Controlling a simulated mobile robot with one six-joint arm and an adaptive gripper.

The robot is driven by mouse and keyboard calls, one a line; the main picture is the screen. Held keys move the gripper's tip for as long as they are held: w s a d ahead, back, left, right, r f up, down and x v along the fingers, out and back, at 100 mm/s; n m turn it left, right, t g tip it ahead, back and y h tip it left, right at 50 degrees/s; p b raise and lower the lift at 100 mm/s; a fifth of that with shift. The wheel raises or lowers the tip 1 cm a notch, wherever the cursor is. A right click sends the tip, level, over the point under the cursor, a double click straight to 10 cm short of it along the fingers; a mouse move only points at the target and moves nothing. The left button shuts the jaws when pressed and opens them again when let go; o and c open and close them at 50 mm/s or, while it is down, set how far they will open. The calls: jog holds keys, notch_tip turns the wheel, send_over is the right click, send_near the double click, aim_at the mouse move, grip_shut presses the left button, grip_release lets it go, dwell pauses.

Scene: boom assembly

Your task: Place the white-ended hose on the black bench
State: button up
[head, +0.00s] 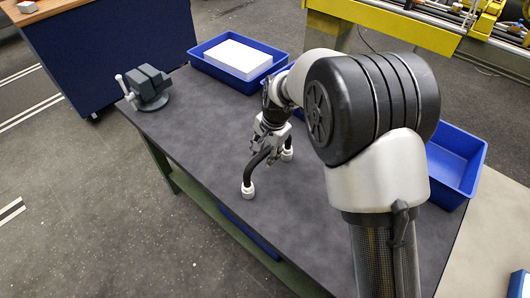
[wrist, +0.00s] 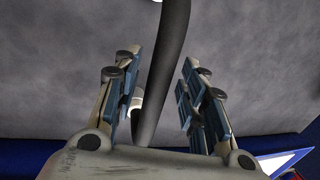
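The hose (head: 256,164) is a curved black tube with white ends. In the head view its ends appear to stand on the dark top of the black bench (head: 205,135), one nearer the front edge and one farther right. My gripper (head: 268,138) is over the hose's upper part and hides some of it. In the wrist view the hose (wrist: 166,60) runs between the two fingers of my gripper (wrist: 158,75), with a gap visible on each side. The fingers are apart and do not appear to press on it.
A grey vise (head: 148,86) stands at the bench's far left corner. A blue bin (head: 214,69) holding a white block (head: 238,58) sits at the back. An empty-looking blue bin (head: 455,160) is at the right. The bench's left and middle are clear.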

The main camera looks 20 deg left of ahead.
notch_tip(320, 180, up, 11)
jog(key=d+p, duration=0.2)
jog(key=p, duration=0.1)
jog(key=shift+s+r, duration=0.15)
jog(key=shift+s, duration=0.3)
jog(key=shift+d, duration=0.1)
jog(key=s+d+r+n+t, duration=0.1)
jog(key=s+d+r, duration=0.3)
jog(key=d+r, duration=0.4)
jog(key=s+d+r+n+t, duration=0.1)
jog(key=s+d+r, duration=0.4)
jog(key=d, duration=0.5)
jog(key=s+d+n+t+h, duration=0.1)
jog(key=s+d+n+h, duration=0.1)
jog(key=s+d, duration=0.9)
jog(key=s, duration=0.5)
jog(key=shift+s+d+f+t, duration=0.2)
jog(key=shift+s+d+t, duration=0.1)
jog(key=shift+t, duration=0.1)
